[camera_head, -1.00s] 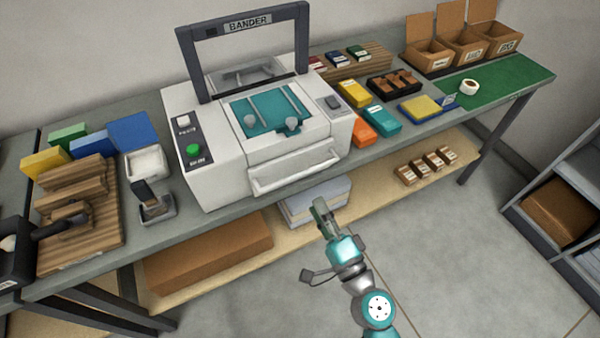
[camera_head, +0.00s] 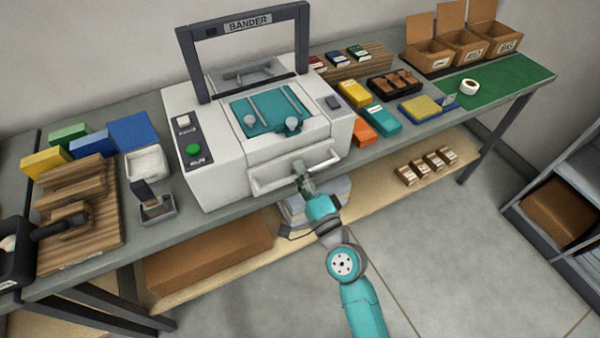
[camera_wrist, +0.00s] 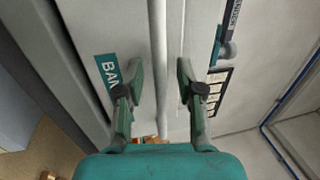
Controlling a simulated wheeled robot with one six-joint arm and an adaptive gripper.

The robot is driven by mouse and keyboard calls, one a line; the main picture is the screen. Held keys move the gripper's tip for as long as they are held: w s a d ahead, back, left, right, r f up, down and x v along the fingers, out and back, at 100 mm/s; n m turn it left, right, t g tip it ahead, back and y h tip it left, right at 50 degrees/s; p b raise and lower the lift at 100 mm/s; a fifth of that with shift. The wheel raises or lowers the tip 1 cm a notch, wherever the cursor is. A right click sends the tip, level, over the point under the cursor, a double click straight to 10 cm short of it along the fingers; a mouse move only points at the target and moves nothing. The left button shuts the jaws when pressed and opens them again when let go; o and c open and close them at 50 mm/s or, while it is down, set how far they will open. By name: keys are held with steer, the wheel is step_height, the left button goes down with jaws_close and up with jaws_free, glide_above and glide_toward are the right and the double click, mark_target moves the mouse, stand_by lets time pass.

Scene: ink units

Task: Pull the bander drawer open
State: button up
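The bander (camera_head: 225,140) is a white machine on the bench with a dark upright frame and a teal top plate. Its drawer (camera_head: 268,180) is at the lower front, with a pale bar handle along it. The drawer looks closed. In the head view my gripper hides part of the handle.
A grey-white stack (camera_head: 322,200) lies on the lower shelf under my gripper, beside a brown box (camera_head: 210,255). Teal and orange packs (camera_head: 380,118) sit right of the bander. A small stand (camera_head: 155,205) is at its left. Open floor lies in front of the bench.

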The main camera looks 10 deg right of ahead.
steer(key=shift+c, duration=0.2)
jaws_close()
